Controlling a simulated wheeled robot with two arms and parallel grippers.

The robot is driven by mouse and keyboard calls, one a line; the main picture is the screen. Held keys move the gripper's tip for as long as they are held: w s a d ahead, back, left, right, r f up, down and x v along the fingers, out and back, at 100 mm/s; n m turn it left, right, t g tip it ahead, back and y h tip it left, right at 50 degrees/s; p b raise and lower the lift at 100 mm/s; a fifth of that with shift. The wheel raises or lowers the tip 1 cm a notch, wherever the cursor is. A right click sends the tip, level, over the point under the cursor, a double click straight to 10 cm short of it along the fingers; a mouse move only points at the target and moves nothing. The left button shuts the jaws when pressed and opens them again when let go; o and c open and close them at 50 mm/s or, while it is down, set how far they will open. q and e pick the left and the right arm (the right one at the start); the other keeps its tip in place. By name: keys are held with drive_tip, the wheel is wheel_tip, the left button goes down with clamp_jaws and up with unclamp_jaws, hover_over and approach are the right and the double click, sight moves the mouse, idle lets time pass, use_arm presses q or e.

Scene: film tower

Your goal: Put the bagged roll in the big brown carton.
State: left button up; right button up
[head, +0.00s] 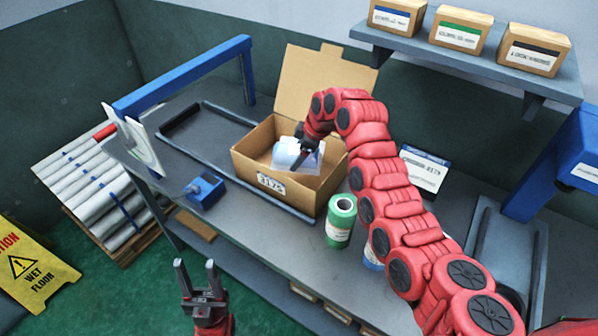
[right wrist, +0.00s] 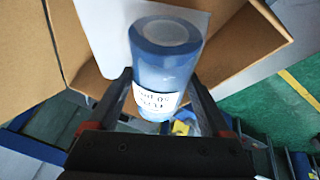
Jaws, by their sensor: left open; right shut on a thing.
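The big brown carton (head: 316,195) stands open on the grey bench, flap raised at the back and a label on its front. The bagged roll (head: 287,153), blue-white with a clear bag around it, is at the carton's opening. My right gripper (head: 304,146) is shut on it, reaching in from above. In the right wrist view the blue roll (right wrist: 165,60) with a white label sits between the fingers, with carton walls (right wrist: 35,50) around. I cannot tell whether it touches the carton floor. My left gripper (head: 197,278) is open and empty, low in front of the bench.
A green roll (head: 341,222) stands right of the carton; a blue one is partly hidden behind my right arm. A blue device (head: 205,190) lies left. Small boxes (head: 461,28) line the shelf. A yellow wet-floor sign (head: 35,265) and a pallet of rolls (head: 90,185) stand at left.

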wheel_tip(320, 180, down, 6)
drive_tip(key=shift+d+f+p, duration=0.1)
drive_tip(key=shift+f+p, duration=0.15)
drive_tip(key=shift+p, duration=0.65)
drive_tip(key=shift+f, duration=0.5)
wheel_tip(320, 180, down, 3)
drive_tip(key=shift+r+p, duration=0.1)
drive_tip(key=shift+p, duration=0.45)
drive_tip(key=shift+w, duration=0.1)
